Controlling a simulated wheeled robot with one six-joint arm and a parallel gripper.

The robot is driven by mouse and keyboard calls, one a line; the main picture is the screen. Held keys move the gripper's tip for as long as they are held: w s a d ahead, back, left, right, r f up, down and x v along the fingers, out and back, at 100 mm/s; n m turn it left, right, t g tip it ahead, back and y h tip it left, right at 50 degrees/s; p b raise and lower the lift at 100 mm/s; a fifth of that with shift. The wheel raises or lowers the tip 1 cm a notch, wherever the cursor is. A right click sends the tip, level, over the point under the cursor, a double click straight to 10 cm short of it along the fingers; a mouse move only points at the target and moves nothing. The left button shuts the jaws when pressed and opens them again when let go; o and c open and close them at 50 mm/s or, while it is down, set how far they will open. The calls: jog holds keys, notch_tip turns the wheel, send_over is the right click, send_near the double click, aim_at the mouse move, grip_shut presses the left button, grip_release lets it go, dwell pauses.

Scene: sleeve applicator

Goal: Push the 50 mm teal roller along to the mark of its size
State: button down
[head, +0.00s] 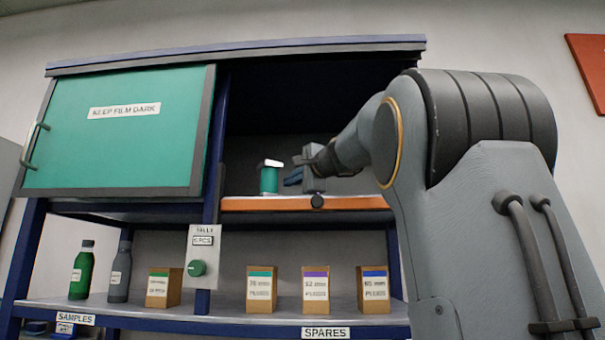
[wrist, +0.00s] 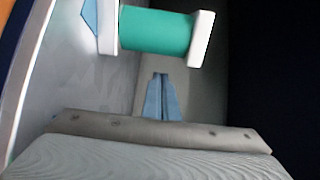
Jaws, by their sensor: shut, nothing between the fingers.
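The teal roller (head: 269,180) stands upright on the orange-edged shelf (head: 300,204) in the open right bay, with a white cap on top. The wrist view shows its teal barrel (wrist: 155,32) between two white end flanges. My gripper (head: 292,179) is just right of the roller in the head view, low over the shelf. Its blue fingers (wrist: 161,95) are shut and empty, pointing at the barrel. A gap shows between fingertips and roller in the wrist view. A pale blue pointed patch (wrist: 90,16) lies beside the roller's base flange. No size lettering is readable on the shelf.
A teal door (head: 118,130) marked KEEP FILM DARK covers the bay to the left, beyond a blue post (head: 216,150). A dark knob (head: 317,202) sits on the shelf's front edge. Bottles (head: 82,270) and boxes (head: 261,290) stand on the lower shelf.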

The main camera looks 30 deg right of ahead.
jog(key=shift+s+a+r, duration=0.3)
jog(key=shift+s+a, duration=0.3)
jog(key=shift+a, duration=0.15)
jog(key=shift+s+a+f+p, duration=0.2)
jog(key=shift+a+p, duration=0.15)
jog(key=shift+a, duration=0.35)
jog(key=shift+s+a+b, duration=0.2)
jog(key=shift+a, duration=0.35)
jog(key=shift+s+a+b, duration=0.15)
jog(key=shift+s+a, duration=0.05)
jog(key=shift+a, duration=0.35)
jog(key=shift+d, duration=0.1)
jog(key=shift+w+d, duration=0.1)
jog(key=shift+d, duration=0.1)
jog(key=d, duration=0.2)
jog(key=d+b, duration=0.1)
jog(key=d, duration=0.1)
jog(key=shift+w, duration=0.25)
jog(key=s+b, duration=0.3)
jog(key=s, duration=0.6)
jog(key=shift+s+a, duration=0.1)
